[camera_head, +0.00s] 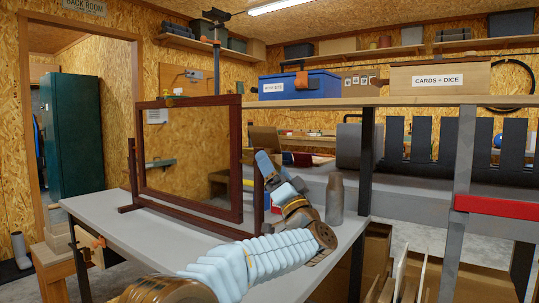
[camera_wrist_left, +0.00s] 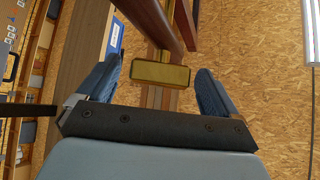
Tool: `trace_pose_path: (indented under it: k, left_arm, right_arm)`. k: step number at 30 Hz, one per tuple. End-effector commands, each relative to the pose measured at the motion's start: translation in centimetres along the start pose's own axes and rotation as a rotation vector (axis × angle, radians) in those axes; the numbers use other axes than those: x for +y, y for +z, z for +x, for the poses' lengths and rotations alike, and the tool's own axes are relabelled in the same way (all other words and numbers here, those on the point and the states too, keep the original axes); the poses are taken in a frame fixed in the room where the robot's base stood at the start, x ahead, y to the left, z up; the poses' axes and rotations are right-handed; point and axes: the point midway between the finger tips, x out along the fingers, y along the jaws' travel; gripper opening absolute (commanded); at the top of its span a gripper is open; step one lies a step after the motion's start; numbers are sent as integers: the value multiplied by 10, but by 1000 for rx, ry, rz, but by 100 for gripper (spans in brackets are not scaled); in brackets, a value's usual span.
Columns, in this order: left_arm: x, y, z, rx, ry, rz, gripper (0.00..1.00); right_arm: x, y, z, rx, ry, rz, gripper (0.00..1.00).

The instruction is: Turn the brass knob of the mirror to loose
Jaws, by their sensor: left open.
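The mirror (camera_head: 188,150) has a dark red-brown frame and stands upright on the grey bench top (camera_head: 135,228). My left gripper (camera_head: 273,178) is at the right side of the mirror's stand, by the right post. In the left wrist view the brass knob (camera_wrist_left: 160,75) is a flat rectangular block with a shaft behind it. The blue fingers of my left gripper (camera_wrist_left: 157,82) are open, one on each side of the knob, with a visible gap on both sides. The knob is hidden behind the gripper in the head view. My right gripper is not in view.
A grey bottle-shaped object (camera_head: 334,200) stands on the bench just right of my left wrist. A shelf behind carries a blue bin (camera_head: 300,84) and a wooden box (camera_head: 440,77). The bench top left of the mirror is clear.

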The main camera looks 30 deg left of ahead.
Motion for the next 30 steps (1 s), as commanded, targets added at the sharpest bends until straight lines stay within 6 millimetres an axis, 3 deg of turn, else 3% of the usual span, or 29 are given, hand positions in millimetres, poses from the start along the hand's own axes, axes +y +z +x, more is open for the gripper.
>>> trace_pose_path:
  k: [6, 17, 27, 30]
  left_arm:
    - [0, -1, 28, 0, -1, 0, 94]
    - [0, 0, 33, 1, 1, 0, 94]
    - [0, 0, 33, 1, 1, 0, 42]
    - [0, 0, 33, 1, -1, -2, 42]
  right_arm:
    - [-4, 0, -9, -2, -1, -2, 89]
    - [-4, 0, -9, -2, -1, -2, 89]
    - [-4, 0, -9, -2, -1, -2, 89]
    - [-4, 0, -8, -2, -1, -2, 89]
